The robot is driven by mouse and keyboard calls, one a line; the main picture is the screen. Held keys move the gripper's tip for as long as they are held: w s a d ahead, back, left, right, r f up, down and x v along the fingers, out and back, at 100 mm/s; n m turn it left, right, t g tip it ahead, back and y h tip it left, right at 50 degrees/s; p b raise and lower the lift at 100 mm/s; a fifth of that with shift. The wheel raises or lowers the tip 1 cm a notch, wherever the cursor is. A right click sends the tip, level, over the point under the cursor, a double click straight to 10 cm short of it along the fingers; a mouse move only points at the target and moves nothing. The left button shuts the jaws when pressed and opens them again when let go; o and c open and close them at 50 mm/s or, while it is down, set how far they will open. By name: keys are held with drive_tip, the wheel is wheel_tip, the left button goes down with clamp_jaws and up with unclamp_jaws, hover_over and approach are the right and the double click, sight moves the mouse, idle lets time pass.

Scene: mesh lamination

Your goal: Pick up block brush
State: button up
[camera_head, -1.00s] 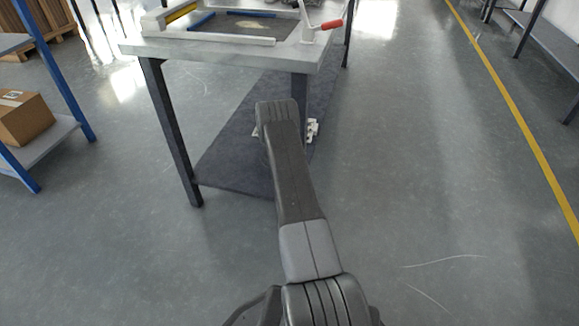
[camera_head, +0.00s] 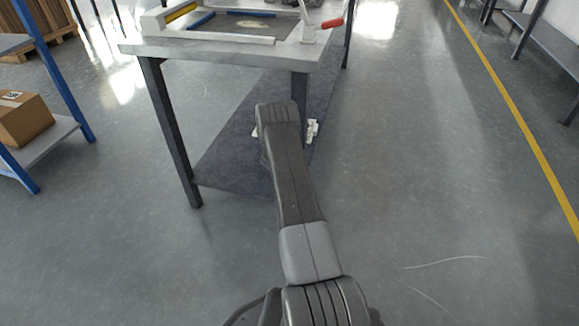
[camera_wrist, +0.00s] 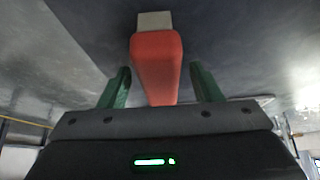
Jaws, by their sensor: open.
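A red block with a pale grey end piece, which looks like the block brush (camera_wrist: 156,60), shows in the wrist view. It lies between the two green fingers of my gripper (camera_wrist: 160,67). The fingers stand apart, with a gap on each side of the red block, so my gripper is open around it and not closed on it. In the head view my arm hides my gripper and the brush. Small whitish bits (camera_head: 312,129) show at the sides of the arm's far end; I cannot tell what they are.
A work table (camera_head: 225,55) stands ahead, with a framed mesh (camera_head: 225,28) and a red-handled lever (camera_head: 331,24) on top. A dark lower shelf (camera_head: 225,165) spans its legs. A blue-posted rack (camera_head: 52,72) with a cardboard box (camera_head: 24,120) is left.

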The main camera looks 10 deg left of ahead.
drive_tip(key=shift+f+b, duration=0.15)
drive_tip(key=shift+b, duration=0.25)
idle(0.4)
drive_tip(key=c, duration=1.1)
